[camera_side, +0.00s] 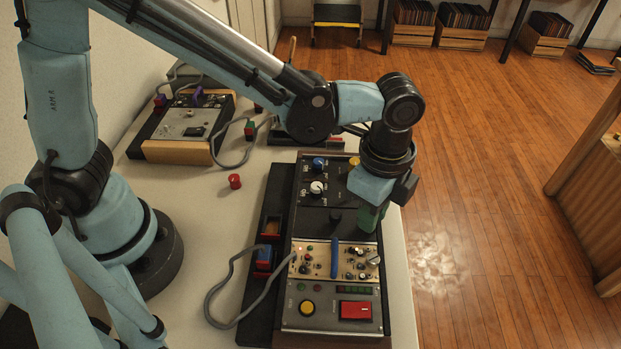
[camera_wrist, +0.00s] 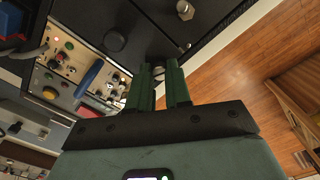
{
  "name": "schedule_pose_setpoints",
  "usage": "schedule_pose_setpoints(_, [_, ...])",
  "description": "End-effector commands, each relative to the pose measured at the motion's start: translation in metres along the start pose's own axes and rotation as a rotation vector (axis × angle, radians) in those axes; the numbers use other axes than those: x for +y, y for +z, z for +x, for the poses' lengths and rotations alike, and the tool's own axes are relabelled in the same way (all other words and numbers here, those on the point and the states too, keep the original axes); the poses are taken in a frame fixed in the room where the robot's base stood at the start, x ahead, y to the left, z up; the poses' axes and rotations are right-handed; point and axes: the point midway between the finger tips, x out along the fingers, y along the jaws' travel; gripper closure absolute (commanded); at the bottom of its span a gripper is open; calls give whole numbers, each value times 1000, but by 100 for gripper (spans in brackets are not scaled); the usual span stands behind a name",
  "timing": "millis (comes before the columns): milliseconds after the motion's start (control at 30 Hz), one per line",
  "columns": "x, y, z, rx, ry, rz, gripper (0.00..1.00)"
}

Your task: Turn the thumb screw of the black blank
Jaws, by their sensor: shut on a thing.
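The black blank (camera_side: 312,222) is a plain dark panel in the rack, with a round black knob (camera_side: 336,217) on it. In the wrist view the blank (camera_wrist: 142,28) fills the top middle, and its knob (camera_wrist: 115,40) stands left of my fingers. My gripper (camera_side: 372,218) reaches down at the blank's right edge. Its green fingers (camera_wrist: 160,74) are shut on a small silvery thumb screw (camera_wrist: 158,71), mostly hidden between the tips. Another silvery thumb screw (camera_wrist: 185,9) shows farther up that edge. In the side view my fingers hide the gripped screw.
A cream module (camera_side: 308,262) with a blue handle (camera_side: 334,258) and small knobs adjoins the blank. A knobbed black module (camera_side: 318,170) lies on its other side. A grey cable (camera_side: 222,290) loops left of the rack. A red cap (camera_side: 234,181) sits on the table.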

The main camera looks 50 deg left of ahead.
Motion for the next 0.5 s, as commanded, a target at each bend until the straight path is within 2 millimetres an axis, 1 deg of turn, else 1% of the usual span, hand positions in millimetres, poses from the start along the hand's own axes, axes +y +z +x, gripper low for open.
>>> schedule_pose_setpoints(200, [0, 0, 0, 0, 1, 206, 100])
schedule_pose_setpoints(500, [0, 0, 0, 0, 1, 461, 100])
